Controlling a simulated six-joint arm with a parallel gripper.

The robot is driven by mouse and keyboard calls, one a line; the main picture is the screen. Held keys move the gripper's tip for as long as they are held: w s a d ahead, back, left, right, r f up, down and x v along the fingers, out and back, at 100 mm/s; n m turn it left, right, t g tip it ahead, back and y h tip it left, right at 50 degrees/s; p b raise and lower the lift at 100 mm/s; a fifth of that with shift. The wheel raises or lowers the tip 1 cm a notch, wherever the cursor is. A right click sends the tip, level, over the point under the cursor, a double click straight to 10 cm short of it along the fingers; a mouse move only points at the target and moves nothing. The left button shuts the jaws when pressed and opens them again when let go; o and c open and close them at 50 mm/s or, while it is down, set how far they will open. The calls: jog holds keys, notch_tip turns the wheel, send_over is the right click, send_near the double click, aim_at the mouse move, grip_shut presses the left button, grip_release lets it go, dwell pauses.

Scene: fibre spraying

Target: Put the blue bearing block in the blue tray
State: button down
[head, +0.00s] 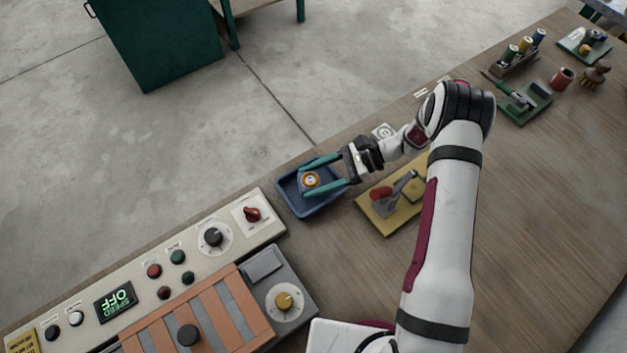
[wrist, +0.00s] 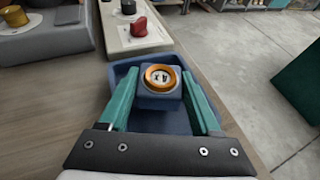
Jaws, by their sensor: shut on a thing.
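The blue bearing block (head: 310,181) has an orange-gold ring on its top face. In the wrist view the block (wrist: 160,92) sits between the two green fingers. My gripper (head: 318,178) is shut on it, and the gripper also shows in the wrist view (wrist: 160,100). The blue tray (head: 318,209) lies on the table beside the control panel. In the wrist view the tray (wrist: 124,72) is behind and below the block. The block is within the tray's outline; I cannot tell whether it touches the tray floor.
A control panel (head: 135,283) with knobs and buttons stands left of the tray. A yellow board (head: 375,212) with a red-handled clamp lies to the tray's right, under my arm. A green board (head: 530,112) and spools (head: 525,45) stand farther right. The table edge is close behind the tray.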

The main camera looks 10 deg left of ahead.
jog(key=shift+f, duration=0.6)
jog(key=shift+f, duration=0.15)
jog(key=shift+c, duration=1.8)
grip_release()
jog(key=v, duration=1.2)
jog(key=shift+r, duration=0.25)
jog(key=s+r+n+t+h, duration=0.1)
jog(key=s+r+n+h, duration=0.15)
jog(key=s+r, duration=0.35)
jog(key=s+r+n+h, duration=0.1)
jog(key=s+r+h, duration=0.2)
jog(key=r, duration=0.5)
jog(key=s+d+r+n+t+h, duration=0.1)
jog(key=s+n+t+h, duration=0.1)
jog(key=s, duration=0.6)
jog(key=s+d+r+n+t+h, duration=0.1)
jog(key=s+d+n+t+h, duration=0.1)
jog(key=s, duration=0.7)
jog(key=shift+s+d+r+h, duration=0.15)
jog(key=shift+s+r+h, duration=0.1)
jog(key=shift+h, duration=0.4)
